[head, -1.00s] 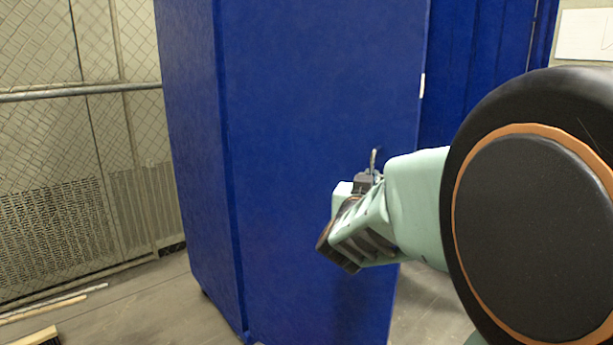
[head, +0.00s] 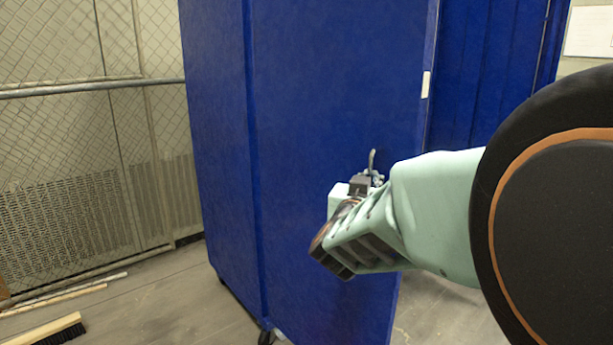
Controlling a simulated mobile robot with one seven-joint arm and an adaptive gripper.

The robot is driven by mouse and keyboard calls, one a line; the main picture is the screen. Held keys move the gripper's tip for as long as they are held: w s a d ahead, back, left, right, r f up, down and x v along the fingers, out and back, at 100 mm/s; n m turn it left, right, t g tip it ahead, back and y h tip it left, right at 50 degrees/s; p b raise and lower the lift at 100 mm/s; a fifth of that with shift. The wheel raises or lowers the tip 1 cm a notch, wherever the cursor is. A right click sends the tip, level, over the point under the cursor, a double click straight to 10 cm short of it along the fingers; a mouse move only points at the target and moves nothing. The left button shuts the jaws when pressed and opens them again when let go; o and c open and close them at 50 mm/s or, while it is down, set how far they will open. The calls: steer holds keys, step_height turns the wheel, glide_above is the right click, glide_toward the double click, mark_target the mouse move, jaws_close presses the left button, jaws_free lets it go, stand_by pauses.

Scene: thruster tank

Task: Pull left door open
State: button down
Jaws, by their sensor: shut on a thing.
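The left door (head: 330,95) is a tall blue panel, standing ajar. Its free edge is on the right, and a gap shows beyond it. A small metal handle (head: 373,160) sticks up from the door's face near that edge. My gripper (head: 362,184), a small dark part at the end of my pale green arm, is at the base of the handle and shut on it. The fingertips are mostly hidden, so their exact hold is unclear.
More blue panelling (head: 488,75) stands behind the door's edge. The blue cabinet side (head: 215,130) is left of the door, with a caster (head: 267,337) below. A chain-link fence (head: 60,130) and a broom (head: 55,330) are at left. Grey floor (head: 160,300) lies clear between.

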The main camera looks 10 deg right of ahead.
steer(key=shift+s+a, duration=0.2)
steer(key=shift+a, duration=0.05)
stand_by(0.3)
steer(key=c, duration=2.3)
jaws_free()
steer(key=shift+c, duration=0.2)
steer(key=shift+s, duration=0.1)
